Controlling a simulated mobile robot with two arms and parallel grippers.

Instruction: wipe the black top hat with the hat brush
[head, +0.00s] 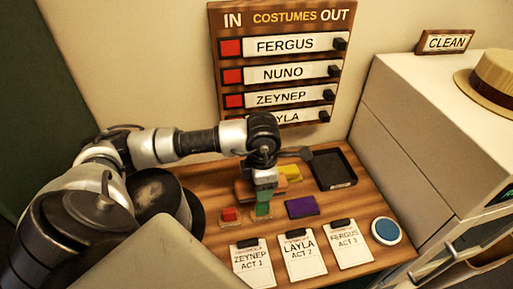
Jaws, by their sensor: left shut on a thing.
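The black top hat (153,188) stands at the left of the wooden table, partly hidden by my left arm. Its top shows a dull, greyish-brown patch. My left gripper (264,181) is right of the hat, over the middle of the table, pointing down. It is shut on a tan-brown block that looks like the hat brush (244,190); the gripper hides part of it. I cannot tell whether the brush touches the table. Brush and hat are apart. My right gripper is not in view.
Red (229,214), yellow (291,172) and purple (301,207) pieces lie around the gripper. A black tray (333,168) is behind right. Several name cards (302,256) and a blue disc (386,231) line the front. A white cabinet (425,130) bounds the right, with a straw hat (490,82) on top.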

